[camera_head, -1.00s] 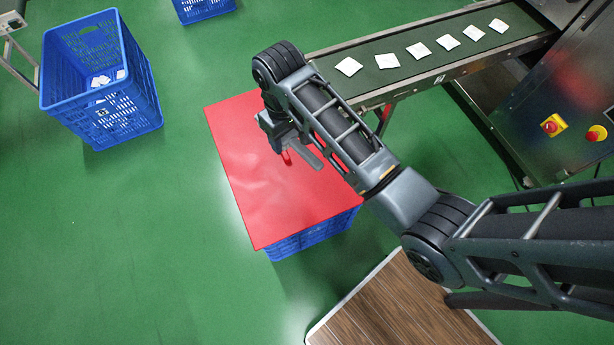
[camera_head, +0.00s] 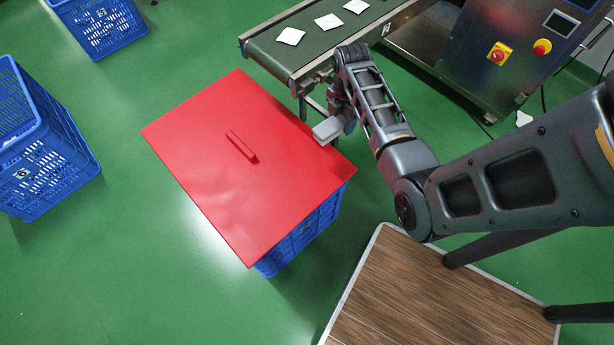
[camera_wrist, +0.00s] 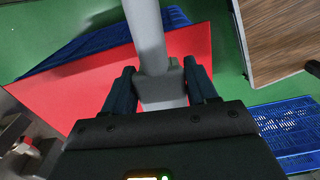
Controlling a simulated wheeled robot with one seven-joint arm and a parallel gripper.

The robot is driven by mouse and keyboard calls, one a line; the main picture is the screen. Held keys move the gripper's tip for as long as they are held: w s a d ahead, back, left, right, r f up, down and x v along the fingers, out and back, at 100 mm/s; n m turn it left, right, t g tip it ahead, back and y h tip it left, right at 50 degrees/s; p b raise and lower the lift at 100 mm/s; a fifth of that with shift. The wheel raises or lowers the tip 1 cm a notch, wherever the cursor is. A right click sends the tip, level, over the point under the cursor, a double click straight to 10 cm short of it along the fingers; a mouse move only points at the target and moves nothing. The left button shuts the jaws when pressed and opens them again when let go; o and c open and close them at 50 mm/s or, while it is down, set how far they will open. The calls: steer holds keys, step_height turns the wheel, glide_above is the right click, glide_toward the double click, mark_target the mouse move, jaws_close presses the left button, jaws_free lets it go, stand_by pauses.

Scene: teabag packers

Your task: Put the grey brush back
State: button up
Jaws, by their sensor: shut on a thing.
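My gripper (camera_head: 342,116) is shut on the grey brush (camera_head: 326,131) by the right corner of a red lid (camera_head: 205,150). In the wrist view the brush (camera_wrist: 148,35) is a plain grey bar between the two dark fingers of my gripper (camera_wrist: 160,70), pointing away from the wrist. A wider grey part of it sits between the fingers. In the head view my arm hides part of the brush, and only a pale grey end shows.
The red lid, with a red handle (camera_head: 241,146), covers a blue crate (camera_head: 305,235). A conveyor (camera_head: 345,38) with white teabags runs behind it. A wood-topped table (camera_head: 420,300) stands at lower right. Other blue crates (camera_head: 45,150) stand left. Green floor (camera_head: 110,280) is clear at lower left.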

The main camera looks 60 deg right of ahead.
steer(key=shift+s+d+f+n, duration=0.4)
steer(key=shift+s+d+f, duration=0.25)
steer(key=shift+s+f, duration=0.15)
steer(key=b, duration=0.2)
glide_above(315, 167)
step_height(315, 167, down, 7)
steer(key=shift+d+r, duration=0.1)
steer(key=shift+f+b, duration=0.3)
steer(key=shift+f, duration=1.75)
